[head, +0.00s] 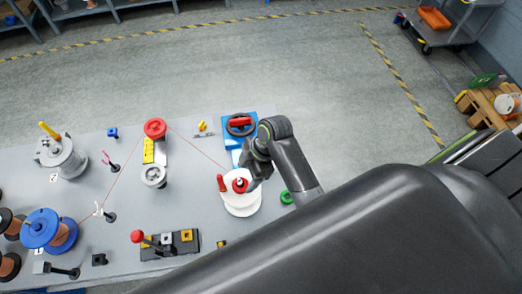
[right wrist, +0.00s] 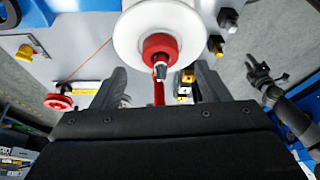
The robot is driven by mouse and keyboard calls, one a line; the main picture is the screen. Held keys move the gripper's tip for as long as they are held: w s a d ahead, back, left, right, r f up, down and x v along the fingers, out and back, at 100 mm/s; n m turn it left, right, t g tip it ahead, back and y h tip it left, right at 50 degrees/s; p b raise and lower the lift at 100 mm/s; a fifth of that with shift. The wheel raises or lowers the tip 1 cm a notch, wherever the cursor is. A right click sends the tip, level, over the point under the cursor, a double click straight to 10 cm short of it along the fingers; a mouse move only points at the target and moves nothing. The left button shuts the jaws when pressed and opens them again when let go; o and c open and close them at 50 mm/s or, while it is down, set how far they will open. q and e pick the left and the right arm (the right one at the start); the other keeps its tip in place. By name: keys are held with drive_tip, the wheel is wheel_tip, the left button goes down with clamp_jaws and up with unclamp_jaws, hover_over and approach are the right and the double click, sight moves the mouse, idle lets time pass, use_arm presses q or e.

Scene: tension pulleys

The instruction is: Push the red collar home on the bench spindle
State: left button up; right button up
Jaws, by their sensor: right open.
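The red collar (head: 240,185) sits around the bench spindle on top of the white spool (head: 241,206). In the right wrist view the collar (right wrist: 160,47) surrounds the grey metal spindle tip (right wrist: 160,72), against the white spool's face (right wrist: 128,38). I cannot tell whether a gap is left under the collar. My right gripper (head: 248,170) is open beside the collar in the head view. Its two fingers stand apart in the wrist view (right wrist: 157,86), with the spindle tip between them. What looks like my left gripper (right wrist: 265,76) shows small at the wrist view's right; its jaws are unclear.
A red handle (head: 221,183) stands beside the collar. A red pulley (head: 155,128) carries a red cord. A black block with a red-knobbed lever (head: 138,236) and a blue spool (head: 41,229) stand left.

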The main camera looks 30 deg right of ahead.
drive_tip(key=p+v, duration=0.1)
drive_tip(key=v, duration=1.1)
drive_tip(key=shift+r+p, duration=0.2)
drive_tip(key=shift+p, duration=0.2)
drive_tip(key=shift+f, duration=0.1)
